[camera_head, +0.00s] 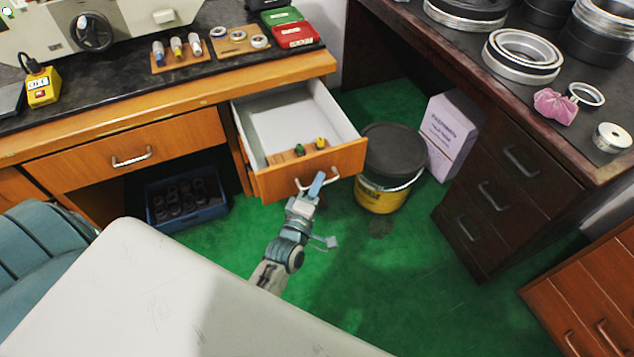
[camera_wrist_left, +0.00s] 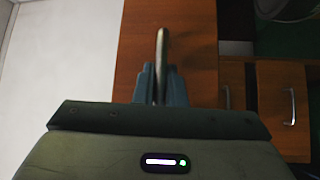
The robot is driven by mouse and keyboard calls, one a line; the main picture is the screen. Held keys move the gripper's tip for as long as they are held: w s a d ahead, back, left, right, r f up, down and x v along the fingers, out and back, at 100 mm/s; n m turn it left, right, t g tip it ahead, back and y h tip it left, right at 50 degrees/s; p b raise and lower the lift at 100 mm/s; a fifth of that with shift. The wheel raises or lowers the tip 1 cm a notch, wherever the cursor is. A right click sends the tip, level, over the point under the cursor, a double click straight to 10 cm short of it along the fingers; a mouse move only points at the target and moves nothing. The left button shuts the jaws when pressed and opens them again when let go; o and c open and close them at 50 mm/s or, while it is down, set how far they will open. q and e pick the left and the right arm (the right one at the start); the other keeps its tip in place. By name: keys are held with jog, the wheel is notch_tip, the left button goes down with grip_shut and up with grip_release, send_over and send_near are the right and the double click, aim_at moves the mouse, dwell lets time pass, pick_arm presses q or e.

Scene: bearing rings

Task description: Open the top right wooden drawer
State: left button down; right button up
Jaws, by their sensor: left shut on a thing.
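The top right wooden drawer (camera_head: 330,165) of the light wooden desk is pulled out, and its white inside shows. A small wooden block with a green and a yellow item (camera_head: 310,146) lies in it near the front. My left gripper (camera_head: 316,184) is at the drawer's metal handle (camera_head: 345,174). In the left wrist view my left gripper (camera_wrist_left: 160,84) is shut on the handle (camera_wrist_left: 161,45), with the bar between its fingers and the wooden front (camera_wrist_left: 195,45) behind. My right gripper is not in view.
A yellow bucket with a black lid (camera_head: 385,165) stands on the green floor close to the drawer's right side. A white box (camera_head: 452,135) is behind it. A blue crate (camera_head: 187,198) sits under the desk. A dark desk (camera_head: 510,165) is at right.

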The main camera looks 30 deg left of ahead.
pick_arm(q)
jog(key=c, duration=1.5)
grip_release()
